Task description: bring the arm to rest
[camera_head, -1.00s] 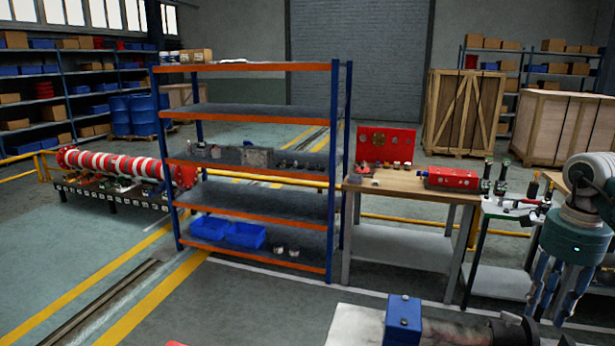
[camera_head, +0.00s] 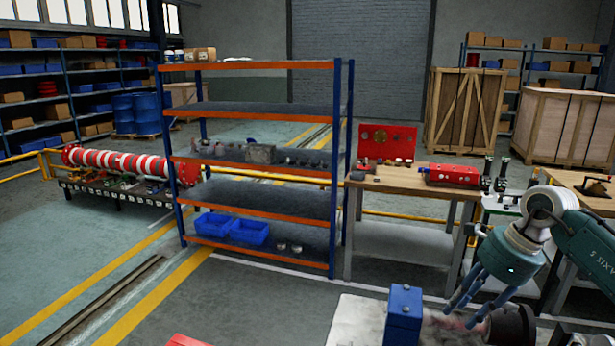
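My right gripper (camera_head: 463,311) is at the lower right of the head view, at the end of my teal and white arm. Its blue fingers point down and to the left. They are spread apart, with nothing visible between them. In the picture it sits just above a dark cylindrical part (camera_head: 510,326) and right of a blue block (camera_head: 403,317); I cannot tell whether it touches anything. My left gripper is not in view.
A wooden workbench (camera_head: 405,181) holds a red panel (camera_head: 386,143) and a red block (camera_head: 452,174). An orange and blue shelf rack (camera_head: 250,186) stands left of it. Wooden crates (camera_head: 568,125) are behind. The floor at left is mostly clear.

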